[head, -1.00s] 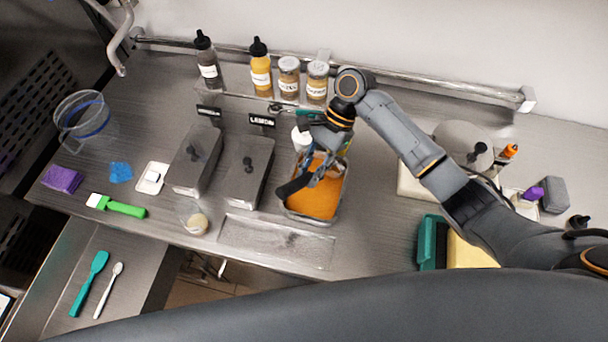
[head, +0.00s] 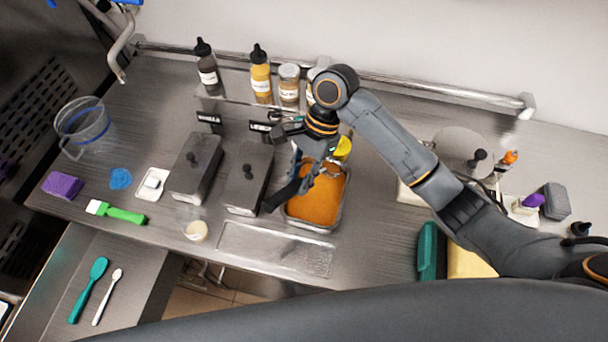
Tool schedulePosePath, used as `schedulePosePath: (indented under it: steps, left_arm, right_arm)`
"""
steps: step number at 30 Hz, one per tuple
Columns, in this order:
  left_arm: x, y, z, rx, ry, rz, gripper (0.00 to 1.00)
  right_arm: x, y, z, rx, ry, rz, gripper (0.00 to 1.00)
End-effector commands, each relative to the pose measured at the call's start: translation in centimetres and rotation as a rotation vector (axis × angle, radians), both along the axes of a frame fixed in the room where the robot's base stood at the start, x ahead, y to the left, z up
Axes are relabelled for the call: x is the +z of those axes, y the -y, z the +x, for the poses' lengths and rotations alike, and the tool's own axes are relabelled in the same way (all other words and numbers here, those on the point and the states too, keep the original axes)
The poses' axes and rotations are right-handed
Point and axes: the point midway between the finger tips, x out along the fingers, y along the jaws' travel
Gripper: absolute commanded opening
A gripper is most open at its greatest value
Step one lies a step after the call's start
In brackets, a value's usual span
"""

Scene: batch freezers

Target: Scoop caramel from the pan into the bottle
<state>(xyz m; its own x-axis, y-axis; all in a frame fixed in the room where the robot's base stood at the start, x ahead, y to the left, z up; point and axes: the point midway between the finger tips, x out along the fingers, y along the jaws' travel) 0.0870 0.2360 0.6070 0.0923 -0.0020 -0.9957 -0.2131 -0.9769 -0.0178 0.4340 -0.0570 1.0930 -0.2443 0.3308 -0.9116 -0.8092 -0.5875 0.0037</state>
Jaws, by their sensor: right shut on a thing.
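An open metal pan (head: 311,227) of orange-brown caramel (head: 320,204) stands at the middle of the counter. My right gripper (head: 310,170) is over the pan's back left part, shut on a tool partly hidden by the fingers. A dark, long part (head: 283,195) slants down left past the pan's left rim. A small yellow thing (head: 343,149) shows behind the pan, partly hidden by the gripper. On the back shelf stand a yellow bottle (head: 261,78) and a dark bottle (head: 208,70), both with black caps. My left gripper is not in view.
Two lidded metal pans (head: 195,165) (head: 248,180) stand left of the caramel pan. Jars (head: 289,83) stand on the back shelf. A clear jug (head: 84,128), a green brush (head: 118,212) and a small cup (head: 194,229) are at left.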

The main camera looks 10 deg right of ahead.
Motion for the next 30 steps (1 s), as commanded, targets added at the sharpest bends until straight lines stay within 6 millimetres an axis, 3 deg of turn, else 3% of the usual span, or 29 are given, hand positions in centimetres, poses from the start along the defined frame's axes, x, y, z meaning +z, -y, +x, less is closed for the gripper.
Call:
schedulePosePath:
  steps: [12, 30]
  left_arm:
    - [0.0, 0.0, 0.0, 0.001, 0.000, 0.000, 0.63]
    - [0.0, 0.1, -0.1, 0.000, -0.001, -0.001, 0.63]
  right_arm:
    - [0.1, -2.1, -1.4, 0.001, 0.136, -0.183, 0.00]
    - [0.1, -2.5, -1.7, -0.002, 0.163, -0.220, 0.00]
